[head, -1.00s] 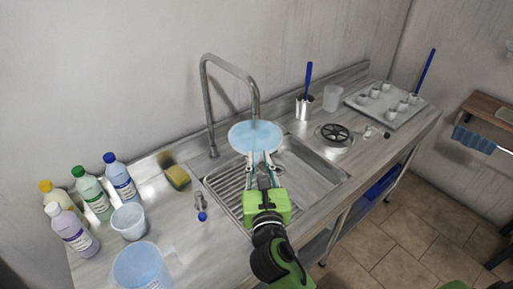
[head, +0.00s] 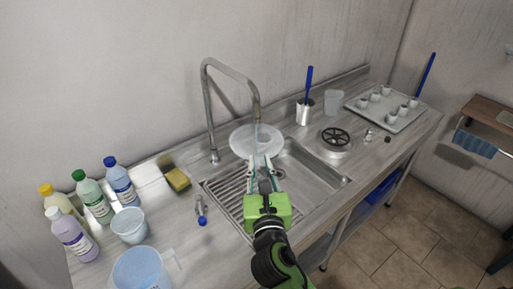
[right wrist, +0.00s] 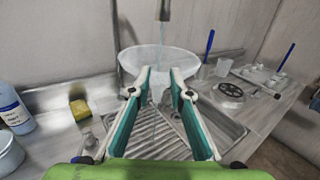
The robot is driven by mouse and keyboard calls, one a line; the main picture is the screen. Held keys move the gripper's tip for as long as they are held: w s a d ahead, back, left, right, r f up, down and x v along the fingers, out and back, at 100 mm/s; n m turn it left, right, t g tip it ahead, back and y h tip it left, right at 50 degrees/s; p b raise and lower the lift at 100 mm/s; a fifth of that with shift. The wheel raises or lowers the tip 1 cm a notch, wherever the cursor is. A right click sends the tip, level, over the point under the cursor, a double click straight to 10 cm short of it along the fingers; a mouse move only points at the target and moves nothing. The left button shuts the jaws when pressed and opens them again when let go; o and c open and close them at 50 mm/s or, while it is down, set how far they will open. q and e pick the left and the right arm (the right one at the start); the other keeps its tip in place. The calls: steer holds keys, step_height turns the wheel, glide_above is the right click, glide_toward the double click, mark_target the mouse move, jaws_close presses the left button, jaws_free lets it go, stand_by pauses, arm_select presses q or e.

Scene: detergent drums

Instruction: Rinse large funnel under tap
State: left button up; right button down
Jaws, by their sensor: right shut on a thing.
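A large, pale, translucent funnel (head: 243,140) is held under the end of the tap (head: 256,108) above the sink (head: 318,180). Its wide, round mouth faces up. My right gripper (head: 262,160) is shut on the funnel's near side. In the right wrist view the funnel (right wrist: 135,62) sits beyond the two fingertips (right wrist: 160,72), below the tap's spout (right wrist: 163,10). A thin, faint stream runs down from the spout into it. My left gripper is not in view.
Several bottles (head: 95,205), a small tub (head: 129,225) and a larger jug (head: 140,270) stand at left. A sponge (head: 178,179) lies by the sink. A metal cup with a blue-handled tool (head: 305,110), a clear beaker (head: 334,102) and a tray of small cups (head: 377,119) stand at right.

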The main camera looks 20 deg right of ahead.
steer(key=shift+w+d+r, duration=0.1)
steer(key=shift+d+r, duration=0.05)
steer(key=shift+d, duration=0.25)
steer(key=w+d+p, duration=0.4)
steer(key=d, duration=0.7)
steer(key=shift+w+d+p, duration=0.15)
steer(key=shift+d+p, duration=0.05)
steer(key=shift+p, duration=0.1)
stand_by(1.5)
